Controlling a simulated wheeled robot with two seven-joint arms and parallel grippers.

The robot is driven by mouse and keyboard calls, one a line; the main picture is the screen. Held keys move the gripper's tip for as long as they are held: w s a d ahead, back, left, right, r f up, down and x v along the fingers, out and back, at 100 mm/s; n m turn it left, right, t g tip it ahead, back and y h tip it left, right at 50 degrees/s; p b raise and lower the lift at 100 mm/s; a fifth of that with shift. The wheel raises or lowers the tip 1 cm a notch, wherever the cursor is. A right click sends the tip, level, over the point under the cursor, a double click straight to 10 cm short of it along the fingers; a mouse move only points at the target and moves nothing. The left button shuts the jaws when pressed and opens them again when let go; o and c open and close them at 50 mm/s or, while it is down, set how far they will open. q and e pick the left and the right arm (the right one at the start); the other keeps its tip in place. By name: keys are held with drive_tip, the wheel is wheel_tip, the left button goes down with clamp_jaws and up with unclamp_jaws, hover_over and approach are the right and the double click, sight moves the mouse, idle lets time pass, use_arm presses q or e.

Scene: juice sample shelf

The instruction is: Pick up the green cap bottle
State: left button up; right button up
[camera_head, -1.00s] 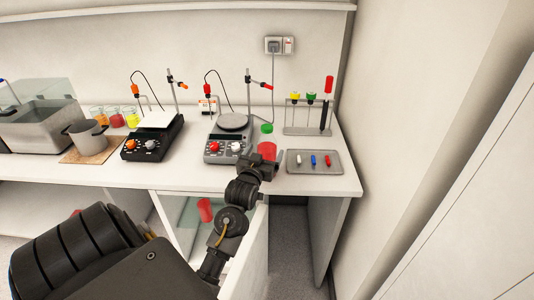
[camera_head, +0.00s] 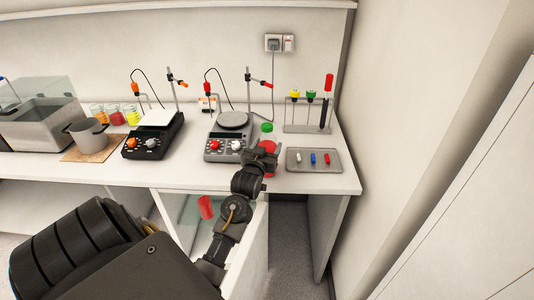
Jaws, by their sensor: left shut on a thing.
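The green cap bottle (camera_head: 267,136) stands upright on the white counter, between the right hotplate and the small tray. It has a green cap, a clear neck and red contents. My left gripper (camera_head: 265,155) is at the bottle, shut on it around its body. The gripper hides the lower part of the bottle. My right gripper is not in view.
A hotplate stirrer (camera_head: 229,142) stands close on the left, with another (camera_head: 153,134) further left. A grey tray (camera_head: 314,160) with small coloured pieces lies on the right. A rack (camera_head: 308,122) stands behind it. The counter front is clear.

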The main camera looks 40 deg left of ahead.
sight(262, 129)
use_arm(q)
drive_tip(key=shift+r, duration=0.1)
drive_tip(key=shift+c, duration=0.7)
drive_tip(key=shift+r+b, duration=0.3)
drive_tip(key=shift+r, duration=0.15)
wheel_tip(262, 129, up, 2)
drive_tip(key=shift+r+b, duration=0.15)
drive_tip(key=shift+b, duration=0.3)
drive_tip(key=s+r, duration=0.2)
drive_tip(key=s+d+r, duration=0.1)
drive_tip(key=s+r, duration=0.1)
drive_tip(key=shift+r, duration=0.4)
drive_tip(key=s+d+r+p, duration=0.2)
drive_tip(key=s+r, duration=0.3)
drive_tip(key=s, duration=0.4)
drive_tip(key=shift+s, duration=0.35)
